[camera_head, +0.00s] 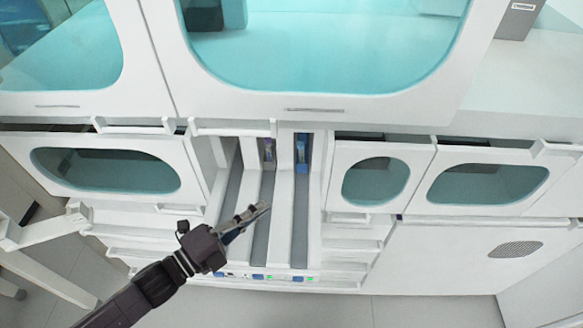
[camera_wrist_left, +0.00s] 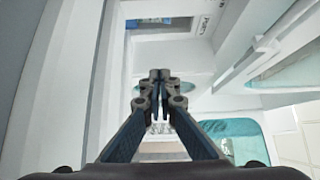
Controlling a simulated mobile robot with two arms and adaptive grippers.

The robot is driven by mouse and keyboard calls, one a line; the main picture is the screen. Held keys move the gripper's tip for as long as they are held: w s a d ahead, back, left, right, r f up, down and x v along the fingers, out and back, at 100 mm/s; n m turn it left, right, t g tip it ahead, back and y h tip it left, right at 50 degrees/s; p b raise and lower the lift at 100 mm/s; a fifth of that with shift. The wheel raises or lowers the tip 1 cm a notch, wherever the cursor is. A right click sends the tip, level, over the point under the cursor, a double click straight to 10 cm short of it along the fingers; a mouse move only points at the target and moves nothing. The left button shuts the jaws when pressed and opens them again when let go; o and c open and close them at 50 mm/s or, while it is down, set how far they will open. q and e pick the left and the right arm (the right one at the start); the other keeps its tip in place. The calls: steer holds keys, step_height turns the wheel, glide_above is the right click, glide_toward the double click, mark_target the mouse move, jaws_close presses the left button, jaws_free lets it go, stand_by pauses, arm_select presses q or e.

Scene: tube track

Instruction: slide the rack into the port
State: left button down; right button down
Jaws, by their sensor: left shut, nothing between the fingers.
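A narrow rack (camera_head: 268,152) with purplish contents stands at the far end of a grey track, inside an opening in the white machine. A blue rack-like piece (camera_head: 302,150) stands at the far end of the track to its right. My left gripper (camera_head: 262,209) is shut and empty above the near part of the tracks, apart from both pieces. In the left wrist view its fingertips (camera_wrist_left: 159,75) meet. A dark opening with a blue edge shows beyond them. I cannot tell which opening is the port. My right gripper is not in view.
White ridges (camera_head: 282,215) separate the grey tracks (camera_head: 300,215). A left track (camera_head: 225,190) looks empty. Small lit indicators line the front edge. White panels with teal windows (camera_head: 375,182) flank the tracks, with handles and ledges sticking out.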

mark_target(292, 188)
arm_select(q)
steer(key=shift+w+d, duration=0.1)
steer(key=shift+w, duration=0.2)
steer(key=shift+w+d+r, duration=0.1)
steer(key=shift+w+d, duration=0.05)
steer(key=p+x, duration=0.2)
steer(key=x, duration=0.7)
steer(key=shift+d, duration=0.1)
steer(key=shift+w, duration=0.2)
steer(key=w+b, duration=0.1)
steer(key=w, duration=0.2)
steer(key=shift+w+b, duration=0.35)
steer(key=shift+w, duration=0.4)
